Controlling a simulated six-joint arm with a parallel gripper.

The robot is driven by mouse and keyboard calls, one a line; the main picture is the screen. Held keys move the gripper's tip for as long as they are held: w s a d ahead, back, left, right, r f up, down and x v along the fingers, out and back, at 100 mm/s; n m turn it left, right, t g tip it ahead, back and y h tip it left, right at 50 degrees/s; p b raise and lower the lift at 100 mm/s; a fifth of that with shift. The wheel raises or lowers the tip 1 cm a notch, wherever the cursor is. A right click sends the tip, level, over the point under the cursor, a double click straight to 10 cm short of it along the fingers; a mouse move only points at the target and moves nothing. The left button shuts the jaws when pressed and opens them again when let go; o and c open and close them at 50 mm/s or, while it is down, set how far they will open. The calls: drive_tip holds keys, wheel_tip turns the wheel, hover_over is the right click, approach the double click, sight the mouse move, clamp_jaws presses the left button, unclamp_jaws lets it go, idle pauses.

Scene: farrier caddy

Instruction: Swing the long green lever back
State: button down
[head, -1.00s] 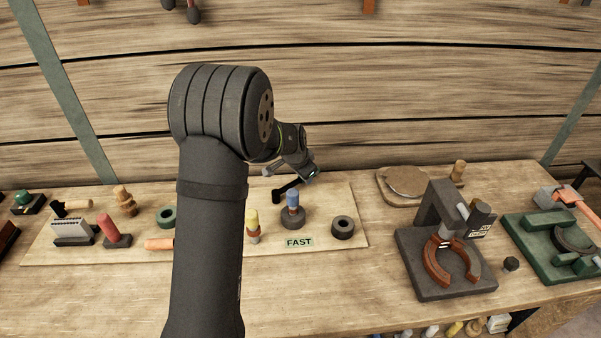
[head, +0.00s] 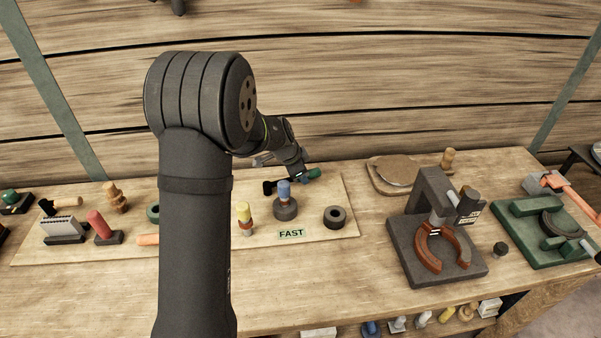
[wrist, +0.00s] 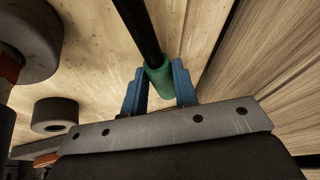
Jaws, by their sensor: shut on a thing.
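A long lever with a black rod and a green grip (wrist: 158,78) runs down from the top of the wrist view. My gripper (wrist: 160,88) is shut on the green grip, with one blue finger on each side of it. My wrist hides part of the rod there.
A dark stand with a brown horseshoe-shaped piece (head: 428,251) is at right. The plank wall (head: 330,110) is behind.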

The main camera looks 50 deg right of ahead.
drive_tip(key=c, duration=1.1)
unclamp_jaws()
drive_tip(key=shift+r, duration=0.1)
drive_tip(key=v, duration=1.7)
drive_tip(key=shift+a+r, duration=0.1)
